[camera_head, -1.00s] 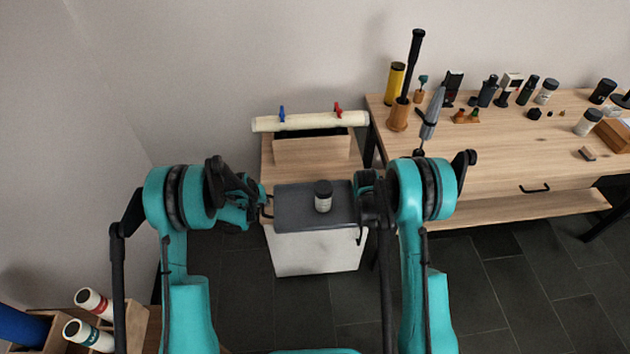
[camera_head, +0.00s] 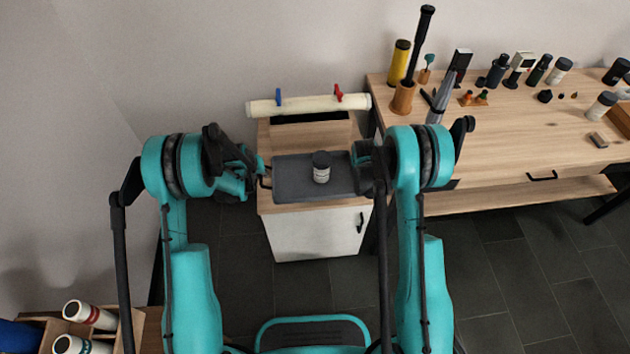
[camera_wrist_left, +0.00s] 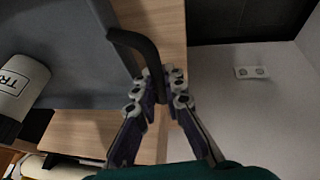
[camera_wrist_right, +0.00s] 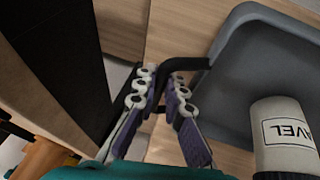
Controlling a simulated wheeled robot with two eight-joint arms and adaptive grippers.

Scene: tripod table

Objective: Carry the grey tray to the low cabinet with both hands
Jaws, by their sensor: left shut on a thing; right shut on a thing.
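The grey tray (camera_head: 295,182) is level over the front of the low cabinet's wooden top (camera_head: 310,206); I cannot tell whether it touches. A white jar with a dark lid (camera_head: 321,168) stands upright on it. My left gripper (camera_head: 262,178) is shut on the tray's dark left handle, which shows in the left wrist view (camera_wrist_left: 140,48). My right gripper (camera_head: 364,168) is at the tray's right end, partly hidden by its arm. In the right wrist view, it (camera_wrist_right: 162,82) is shut on the right handle (camera_wrist_right: 185,65).
A wooden box (camera_head: 310,133) stands at the back of the cabinet top, with a cream roll (camera_head: 308,104) above it. A workbench (camera_head: 500,140) with several bottles and tools stands close on the right. A wooden rack (camera_head: 105,325) with bottles is at the lower left.

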